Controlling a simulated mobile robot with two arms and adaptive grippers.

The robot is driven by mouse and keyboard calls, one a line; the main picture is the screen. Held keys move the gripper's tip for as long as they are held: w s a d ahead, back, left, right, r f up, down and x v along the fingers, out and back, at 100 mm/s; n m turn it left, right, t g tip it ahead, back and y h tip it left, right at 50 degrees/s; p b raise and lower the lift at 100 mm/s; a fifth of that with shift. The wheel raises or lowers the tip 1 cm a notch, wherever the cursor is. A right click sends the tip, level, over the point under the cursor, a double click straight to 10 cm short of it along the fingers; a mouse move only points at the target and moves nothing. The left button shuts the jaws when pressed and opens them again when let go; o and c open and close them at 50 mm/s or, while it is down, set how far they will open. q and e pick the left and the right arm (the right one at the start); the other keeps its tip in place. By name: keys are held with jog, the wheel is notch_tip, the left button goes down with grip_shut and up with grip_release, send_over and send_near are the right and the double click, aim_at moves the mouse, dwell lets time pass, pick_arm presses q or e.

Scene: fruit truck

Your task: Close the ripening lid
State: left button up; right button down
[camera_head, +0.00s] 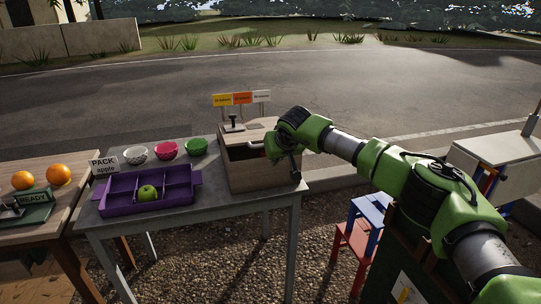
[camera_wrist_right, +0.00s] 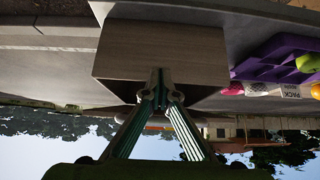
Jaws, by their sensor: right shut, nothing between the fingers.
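A wooden box (camera_head: 262,180) stands at the right end of the grey table. The wooden lid (camera_head: 257,130) lies toward its back, with a dark knob (camera_head: 233,121) standing up at the left. The front part of the top is open, showing a dark inside. My right gripper (camera_head: 295,175) points down at the box's front right corner in the head view. In the wrist view, which is upside down, its fingers (camera_wrist_right: 160,75) meet in front of the wooden box wall (camera_wrist_right: 185,50). They are shut and empty; I cannot tell whether they touch the box. My left gripper is not in view.
A purple tray (camera_head: 128,208) with a green apple (camera_head: 148,193) sits left of the box. White, pink and green bowls (camera_head: 196,146) line the table's back. Small colored signs (camera_head: 242,98) stand behind the box. Red and blue stools (camera_head: 357,241) stand right of the table.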

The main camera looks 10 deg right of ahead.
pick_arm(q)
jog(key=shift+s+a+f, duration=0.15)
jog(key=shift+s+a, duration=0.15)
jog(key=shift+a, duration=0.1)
pick_arm(e)
jog(key=shift+d+f, duration=0.1)
jog(key=shift+f, duration=0.6)
